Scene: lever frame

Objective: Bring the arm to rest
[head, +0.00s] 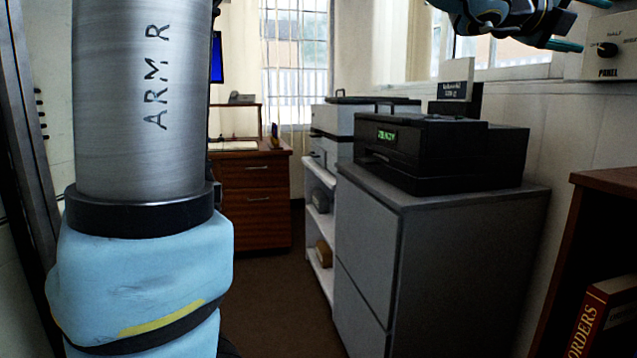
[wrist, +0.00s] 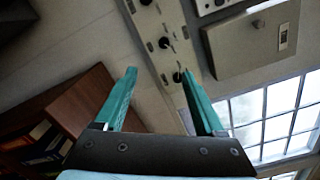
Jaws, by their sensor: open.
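The panel's black knob (head: 607,50) is close to the fingers; the gap is hard to judge. In the wrist view my gripper (wrist: 158,72) has its two fingers spread, with nothing held between them. A pale panel strip (wrist: 152,22) with several dark knobs lies beyond the fingers, one knob appearing beside the right fingertip. I cannot tell whether they touch. My arm's upper part fills the left of the head view.
A grey cabinet (head: 440,270) carries a black printer (head: 440,150). A brown bookcase (head: 590,215) stands at the right, below the panel. A wall box (wrist: 250,40) and a window (wrist: 270,115) show in the wrist view. Open floor (head: 268,300) lies in the middle.

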